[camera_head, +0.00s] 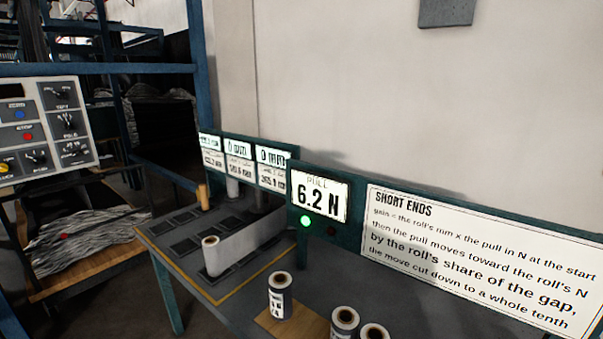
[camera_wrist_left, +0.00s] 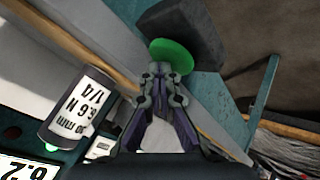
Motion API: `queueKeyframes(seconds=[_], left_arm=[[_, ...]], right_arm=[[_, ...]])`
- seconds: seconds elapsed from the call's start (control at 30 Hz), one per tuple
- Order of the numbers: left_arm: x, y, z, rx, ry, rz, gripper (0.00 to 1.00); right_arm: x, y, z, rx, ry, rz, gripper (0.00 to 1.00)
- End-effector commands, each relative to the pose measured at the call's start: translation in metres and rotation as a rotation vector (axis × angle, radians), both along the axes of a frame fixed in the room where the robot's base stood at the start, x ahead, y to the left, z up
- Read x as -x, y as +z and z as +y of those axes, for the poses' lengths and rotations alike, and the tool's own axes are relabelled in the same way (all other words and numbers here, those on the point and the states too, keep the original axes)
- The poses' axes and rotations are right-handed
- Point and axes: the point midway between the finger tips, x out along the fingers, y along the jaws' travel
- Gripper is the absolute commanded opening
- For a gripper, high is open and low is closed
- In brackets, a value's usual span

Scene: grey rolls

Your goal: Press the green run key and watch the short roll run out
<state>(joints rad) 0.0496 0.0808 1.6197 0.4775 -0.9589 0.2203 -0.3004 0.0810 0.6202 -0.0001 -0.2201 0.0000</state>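The green key (camera_wrist_left: 172,55) is a round green disc on a dark grey block (camera_wrist_left: 190,30) in the left wrist view. My left gripper (camera_wrist_left: 162,75) is shut and empty, its fingertips overlapping the near edge of the key; I cannot tell if they touch it. A grey roll (camera_wrist_left: 78,105) labelled 6.6 N and 1/4 lies left of the gripper in that view. In the head view, a roll (camera_head: 212,258) stands with a pale web running from it, and another grey roll (camera_head: 280,296) stands nearer on the table. My right gripper is in neither view.
The display (camera_head: 319,196) reads 6.2 N, above a lit green lamp (camera_head: 305,221) and a dark one. A "SHORT ENDS" sign (camera_head: 480,255) is at right. Two more rolls (camera_head: 345,322) (camera_head: 375,333) stand at the front. A control panel (camera_head: 45,130) is at left.

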Motion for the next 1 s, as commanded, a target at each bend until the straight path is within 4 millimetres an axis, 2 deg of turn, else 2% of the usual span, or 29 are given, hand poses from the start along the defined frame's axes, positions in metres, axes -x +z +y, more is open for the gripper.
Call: queueKeyframes(seconds=[0.03,0.33,0.6,1.0], left_arm=[[0.003,-0.005,0.0,0.0,-0.001,0.013,0.0],[0.003,-0.007,0.0,0.0,-0.001,0.014,0.0],[0.004,-0.018,0.0,0.0,-0.002,0.017,0.0],[0.005,-0.017,0.0,-0.001,-0.002,0.02,0.0]], right_arm=[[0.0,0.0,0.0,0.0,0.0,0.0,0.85],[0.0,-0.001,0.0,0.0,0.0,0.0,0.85],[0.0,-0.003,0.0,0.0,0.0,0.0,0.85],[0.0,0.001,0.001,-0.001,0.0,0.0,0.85]])
